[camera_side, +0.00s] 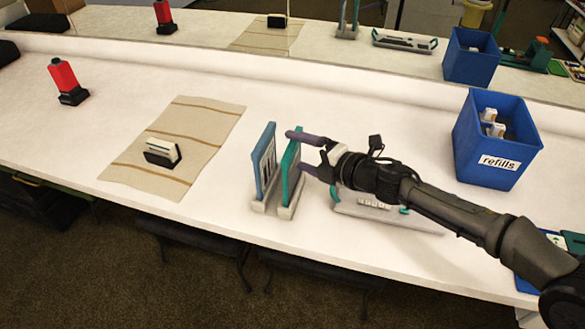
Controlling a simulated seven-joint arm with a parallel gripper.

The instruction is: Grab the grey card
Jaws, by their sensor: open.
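A small pale grey-white card-like block (163,147) stands in a black holder (160,158) on the beige mat; it may be the grey card, but I cannot tell for sure. My gripper (297,151) is open, its purple fingers pointing left, well to the right of that block. The fingertips are at the upper part of a teal panel (289,178), which stands upright beside a blue panel (265,165) in a pale stand (287,211). I cannot tell whether the fingers touch the teal panel. Nothing is seen held.
A striped beige mat (205,125) lies at left; a red bottle with a black base (65,82) stands behind it. A blue bin labelled "refills" (487,165) stands at right. A grey tray with teal ends (385,210) lies partly under my arm. A mirror along the back repeats these things.

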